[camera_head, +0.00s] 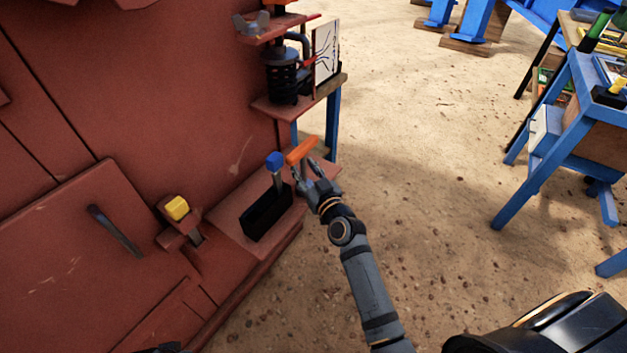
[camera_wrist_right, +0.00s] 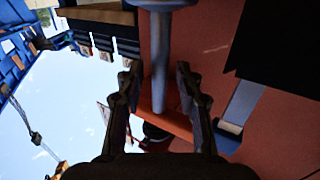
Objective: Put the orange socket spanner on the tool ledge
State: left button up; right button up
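The orange socket spanner has an orange crossbar (camera_head: 301,150) on a grey shaft (camera_wrist_right: 159,65). It is outside the black holder (camera_head: 266,212), beyond its far end, over the red ledge (camera_head: 232,222). My right gripper (camera_head: 308,170) is at the spanner, below its crossbar. In the right wrist view, its fingers (camera_wrist_right: 159,75) stand apart on either side of the shaft, with a visible gap on each side. A round grey end shows at the top edge there; what it rests on is hidden.
A blue-headed tool (camera_head: 275,161) stands in the black holder. A yellow block (camera_head: 177,208) and a dark lever (camera_head: 113,229) are on the red machine (camera_head: 150,80). A shelf with a black coil (camera_head: 284,80) is behind. Blue workbench (camera_head: 560,135) at right; sandy ground between is clear.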

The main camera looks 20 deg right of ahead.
pick_arm(q)
jog(key=shift+s+d+f+t+b, duration=0.15)
jog(key=shift+f+b, duration=0.15)
jog(key=shift+f, duration=0.25)
jog(key=shift+w+d+f+t+b, duration=0.15)
jog(key=shift+f+b, duration=0.15)
jog(key=shift+f, duration=0.2)
pick_arm(e)
jog(key=s+d, duration=0.1)
jog(key=s, duration=0.9)
jog(key=shift+d, duration=0.2)
pick_arm(q)
jog(key=shift+s, duration=0.1)
pick_arm(e)
jog(key=shift+r, duration=0.1)
